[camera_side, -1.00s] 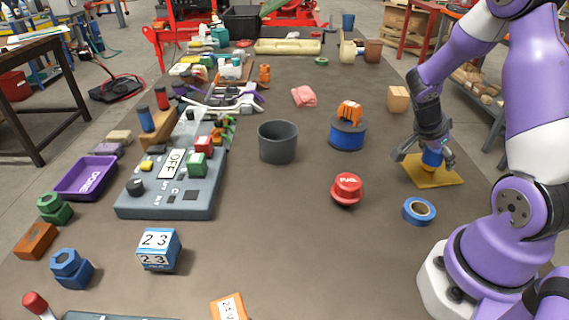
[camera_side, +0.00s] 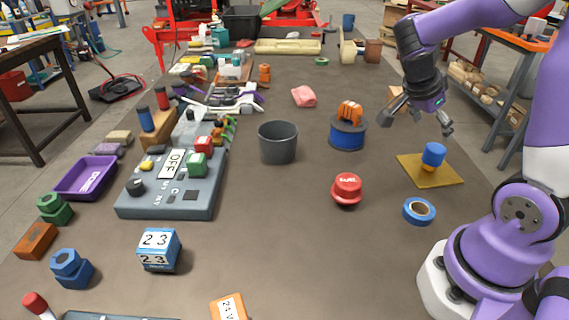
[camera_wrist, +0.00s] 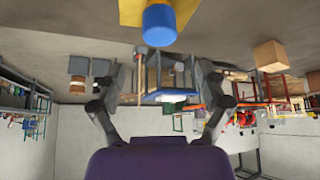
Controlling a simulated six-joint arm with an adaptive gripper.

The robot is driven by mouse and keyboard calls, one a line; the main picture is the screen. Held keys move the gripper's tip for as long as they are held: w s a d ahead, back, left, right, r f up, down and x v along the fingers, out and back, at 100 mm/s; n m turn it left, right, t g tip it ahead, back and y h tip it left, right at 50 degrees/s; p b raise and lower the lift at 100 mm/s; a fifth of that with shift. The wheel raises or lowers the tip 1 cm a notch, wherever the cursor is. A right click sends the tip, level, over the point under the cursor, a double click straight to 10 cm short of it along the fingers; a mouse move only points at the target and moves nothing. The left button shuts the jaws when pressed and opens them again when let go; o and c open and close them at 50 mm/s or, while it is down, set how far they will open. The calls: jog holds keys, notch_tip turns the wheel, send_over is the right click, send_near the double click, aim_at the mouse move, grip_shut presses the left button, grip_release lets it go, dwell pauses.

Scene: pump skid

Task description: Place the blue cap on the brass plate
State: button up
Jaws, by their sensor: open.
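The blue cap (camera_side: 433,154) sits on the brass plate (camera_side: 443,179), toward the plate's upper middle. A bit of yellow shows under the cap's lower edge. In the wrist view the blue cap (camera_wrist: 160,25) and part of the brass plate (camera_wrist: 130,12) show at the top edge. My gripper (camera_side: 416,124) is open and empty. It is raised above and behind the plate, clear of the cap, with its fingers spread. Its two fingers also show in the wrist view (camera_wrist: 160,85) with nothing between them.
A roll of blue tape (camera_side: 419,211) and a red button (camera_side: 347,189) stand left of the plate. A blue spool with an orange top (camera_side: 348,133) and a dark grey bin (camera_side: 278,142) are farther left. Bare table lies between them.

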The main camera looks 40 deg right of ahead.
jog(key=a+r+n+t+y, duration=0.3)
jog(key=a+n+t, duration=0.1)
jog(key=a+n, duration=0.6)
jog(key=w+a+r+n+t+y, duration=0.1)
jog(key=a+r+n+t+y, duration=0.2)
jog(key=a+n, duration=0.8)
jog(key=shift+n+t, duration=0.5)
jog(key=shift+n, duration=0.1)
